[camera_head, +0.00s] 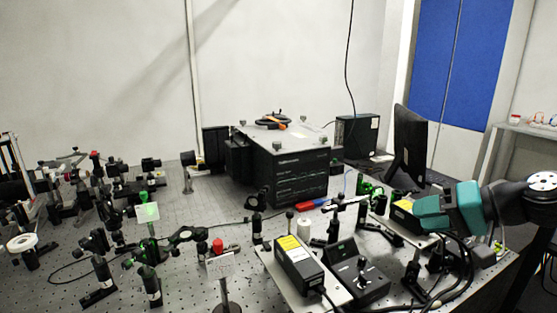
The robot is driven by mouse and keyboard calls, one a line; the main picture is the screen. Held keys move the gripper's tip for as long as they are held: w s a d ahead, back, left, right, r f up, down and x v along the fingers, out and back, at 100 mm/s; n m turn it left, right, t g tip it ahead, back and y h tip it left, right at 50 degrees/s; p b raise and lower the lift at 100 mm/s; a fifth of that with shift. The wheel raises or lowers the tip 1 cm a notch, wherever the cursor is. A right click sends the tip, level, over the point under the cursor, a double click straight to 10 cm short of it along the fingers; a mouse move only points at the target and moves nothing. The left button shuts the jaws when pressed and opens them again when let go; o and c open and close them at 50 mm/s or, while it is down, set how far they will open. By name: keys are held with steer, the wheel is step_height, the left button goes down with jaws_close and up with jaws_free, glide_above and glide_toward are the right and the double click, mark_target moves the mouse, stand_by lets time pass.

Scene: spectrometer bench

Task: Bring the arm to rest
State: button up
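My arm comes in from the right edge, with a black joint and teal end parts. The teal end, which seems to be my gripper (432,214), points left over the right side of the optical bench (225,262). It hangs in front of the black monitor's foot and near a yellow-labelled box (403,207). Whether it touches anything below cannot be told. Its fingers cannot be made out, and nothing is clearly seen held in it.
A large black instrument (290,177) stands mid-bench. A monitor (410,145) is behind my arm. A yellow-labelled box (297,262) and a black control box (356,275) stand at the front. Posts and optics crowd the left. Cables hang below my arm.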

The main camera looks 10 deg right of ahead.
steer(key=s+a+r+n+g+h, duration=0.1)
steer(key=s+a+n+g, duration=0.65)
steer(key=a, duration=0.75)
steer(key=s+a+n+h, duration=0.2)
steer(key=s+a+h, duration=0.1)
steer(key=s, duration=1)
steer(key=shift+a+r+g+h, duration=0.2)
steer(key=shift+r+g+h, duration=0.1)
steer(key=shift+r+g, duration=0.15)
